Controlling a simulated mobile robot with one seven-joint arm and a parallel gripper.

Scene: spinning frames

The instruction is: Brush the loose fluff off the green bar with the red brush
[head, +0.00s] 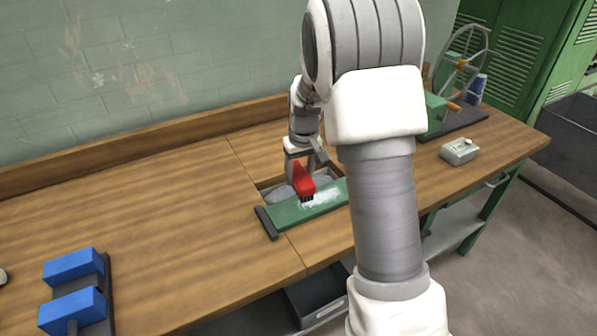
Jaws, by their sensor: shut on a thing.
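The green bar (282,214) lies near the front edge of the wooden bench, in front of a shallow tray. White loose fluff (327,196) lies on top of the bar, towards its right part. The bar's right end is hidden behind my arm. My gripper (301,163) is shut on the red brush (303,180) and holds it tilted, with the dark bristles down at the bar, just left of the fluff. I cannot tell whether the bristles touch the bar.
The grey-lined tray (264,187) is sunk behind the bar. Two blue blocks (74,265) on a dark base stand at the front left. A green machine with a spoked wheel (463,55) and a small pale box (459,151) stand at the right. The bench's left middle is clear.

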